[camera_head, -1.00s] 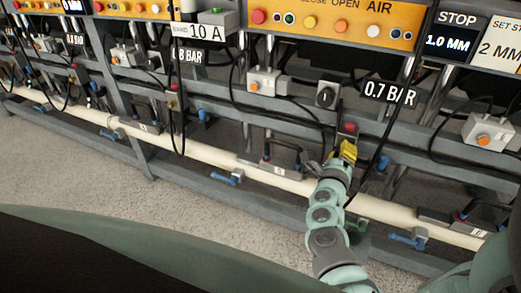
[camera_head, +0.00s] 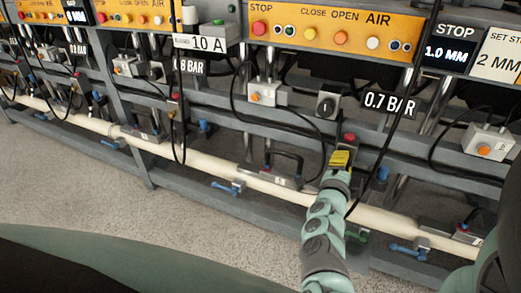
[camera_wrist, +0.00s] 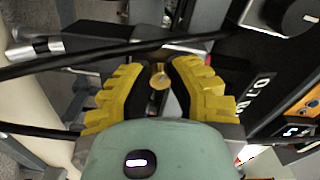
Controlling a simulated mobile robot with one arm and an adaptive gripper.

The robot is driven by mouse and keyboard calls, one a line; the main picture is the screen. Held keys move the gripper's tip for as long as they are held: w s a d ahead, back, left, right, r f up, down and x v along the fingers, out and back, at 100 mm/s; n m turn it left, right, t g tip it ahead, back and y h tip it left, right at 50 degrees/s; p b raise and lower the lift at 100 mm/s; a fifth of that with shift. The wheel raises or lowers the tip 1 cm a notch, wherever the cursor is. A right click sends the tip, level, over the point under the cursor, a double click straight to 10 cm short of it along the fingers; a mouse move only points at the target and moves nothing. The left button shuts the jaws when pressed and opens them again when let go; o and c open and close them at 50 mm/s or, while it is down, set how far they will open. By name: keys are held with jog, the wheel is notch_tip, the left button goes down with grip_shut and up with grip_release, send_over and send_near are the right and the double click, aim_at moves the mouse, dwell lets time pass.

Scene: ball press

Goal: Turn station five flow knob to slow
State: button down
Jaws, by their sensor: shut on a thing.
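My gripper (camera_head: 340,160), with ribbed yellow fingers, is at the lower rail just below a red button (camera_head: 349,138). In the wrist view my gripper (camera_wrist: 160,65) is closed in from both sides on a small brass-coloured knob (camera_wrist: 160,80), which shows between the dark finger pads. I take this to be the flow knob. My fingers hide its sides, and I cannot read any slow mark or its setting. In the head view the knob is hidden by my gripper.
A 0.7 BAR display (camera_head: 390,103) is to the right. A black cable (camera_wrist: 100,58) crosses the wrist view close to my fingers. A cream pipe (camera_head: 210,166) runs along below the rail.

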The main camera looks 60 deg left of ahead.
jog(key=n+p, duration=0.4)
jog(key=n, duration=0.1)
jog(key=shift+w+r+n, duration=0.1)
jog(key=shift+r+n, duration=0.1)
jog(key=shift+n, duration=0.1)
jog(key=n+p, duration=0.2)
jog(key=n, duration=0.2)
jog(key=shift+f+n+p, duration=0.15)
jog(key=shift+n+p, duration=0.2)
jog(key=shift+n, duration=0.85)
jog(key=shift+f+p, duration=0.15)
jog(key=shift+p, duration=0.15)
jog(key=c, duration=0.8)
grip_release()
jog(key=shift+c, duration=0.2)
jog(key=v, duration=1.2)
